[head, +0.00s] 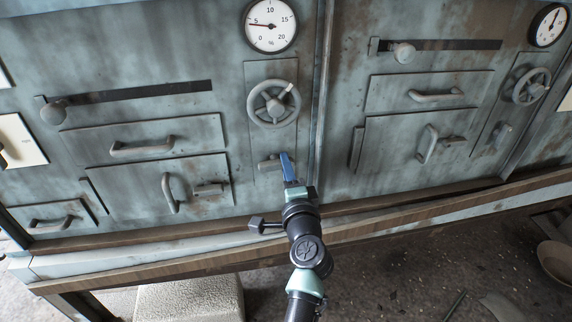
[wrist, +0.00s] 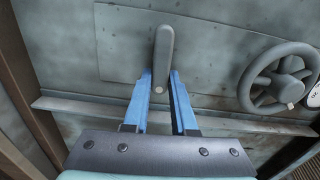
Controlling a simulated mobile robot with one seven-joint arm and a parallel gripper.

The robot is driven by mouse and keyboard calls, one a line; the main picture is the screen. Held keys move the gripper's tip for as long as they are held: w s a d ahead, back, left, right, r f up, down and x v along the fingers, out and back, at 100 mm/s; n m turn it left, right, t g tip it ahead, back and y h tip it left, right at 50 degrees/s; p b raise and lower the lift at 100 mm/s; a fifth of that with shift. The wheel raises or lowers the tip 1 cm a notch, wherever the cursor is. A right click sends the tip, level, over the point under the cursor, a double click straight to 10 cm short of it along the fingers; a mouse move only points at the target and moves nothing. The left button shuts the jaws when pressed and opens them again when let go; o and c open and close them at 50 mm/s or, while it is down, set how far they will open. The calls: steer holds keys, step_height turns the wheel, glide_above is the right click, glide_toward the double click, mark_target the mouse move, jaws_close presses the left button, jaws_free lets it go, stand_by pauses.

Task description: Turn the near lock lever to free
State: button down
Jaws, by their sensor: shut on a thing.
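The near lock lever (head: 268,164) is a short grey handle on the narrow panel below the left handwheel. In the head view it lies about level, with its free part to the left. It also shows in the wrist view (wrist: 163,52), reaching up between the blue fingers, with a small pale round spot at its lower end. My gripper (head: 287,158) is at the lever's right part. In the wrist view my gripper (wrist: 161,76) has one finger on each side of the lever and is shut on it. The fingers hide part of the lever in the head view.
The left handwheel (head: 273,104) is just above the lever, with a dial gauge (head: 270,25) higher up. A similar lever (head: 500,133) is on the right-hand panel. A wooden ledge (head: 400,222) runs below.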

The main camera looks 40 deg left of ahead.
steer(key=shift+f+m, duration=0.2)
steer(key=shift+m, duration=0.2)
steer(key=c, duration=0.7)
jaws_free()
steer(key=shift+r, duration=0.1)
steer(key=p+v, duration=0.2)
steer(key=v, duration=1.1)
steer(key=shift+a, duration=0.1)
